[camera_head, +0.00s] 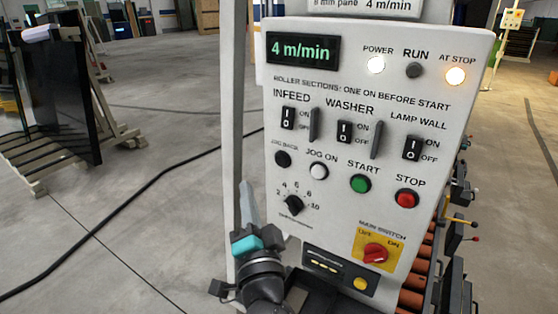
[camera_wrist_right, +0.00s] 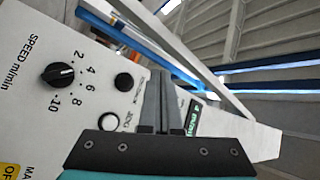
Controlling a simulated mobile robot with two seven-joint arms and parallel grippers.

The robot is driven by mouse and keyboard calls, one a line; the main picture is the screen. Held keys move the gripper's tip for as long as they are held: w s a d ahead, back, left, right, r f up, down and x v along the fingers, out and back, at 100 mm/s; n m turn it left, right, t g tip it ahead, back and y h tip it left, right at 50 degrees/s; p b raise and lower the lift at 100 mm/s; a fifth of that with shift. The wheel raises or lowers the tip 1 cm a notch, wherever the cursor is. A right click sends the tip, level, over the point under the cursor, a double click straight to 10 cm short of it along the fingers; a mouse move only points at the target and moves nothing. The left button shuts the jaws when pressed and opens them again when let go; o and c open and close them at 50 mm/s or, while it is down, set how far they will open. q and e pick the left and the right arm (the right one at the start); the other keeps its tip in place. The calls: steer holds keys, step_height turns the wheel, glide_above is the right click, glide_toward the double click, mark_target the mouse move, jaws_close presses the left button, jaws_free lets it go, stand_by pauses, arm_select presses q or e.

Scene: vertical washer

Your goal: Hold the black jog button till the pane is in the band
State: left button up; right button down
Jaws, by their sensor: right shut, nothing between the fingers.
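The black jog button (camera_head: 283,159), labelled JOG BACK, sits on the pale control panel (camera_head: 330,215), left of the white JOG ON button (camera_head: 318,171). It also shows in the right wrist view (camera_wrist_right: 123,82), left of my fingertips. My right gripper (camera_head: 247,192) is shut and empty. In the head view it is below and left of the black button, apart from it in the picture; I see no contact. The wrist view shows its fingers (camera_wrist_right: 158,85) together. My left gripper is out of view. I cannot make out the band or a pane in the machine.
The display (camera_head: 304,48) reads 4 m/min. The POWER lamp (camera_head: 376,64) and AT STOP lamp (camera_head: 455,76) are lit; the RUN lamp (camera_head: 414,70) is dark. The green START (camera_head: 361,184) and red STOP (camera_head: 407,198) buttons are close by. A dark pane (camera_head: 55,100) leans on a rack at left.

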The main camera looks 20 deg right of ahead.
mark_target(282, 160)
steer(key=w+d, duration=0.5)
steer(key=d, duration=0.2)
steer(key=shift+w+p, duration=0.25)
steer(key=shift+p, duration=0.15)
stand_by(1.7)
steer(key=shift+w+d, duration=0.1)
steer(key=shift+w+d+p, duration=0.15)
steer(key=shift+d+p, duration=0.05)
steer(key=shift+p, duration=0.1)
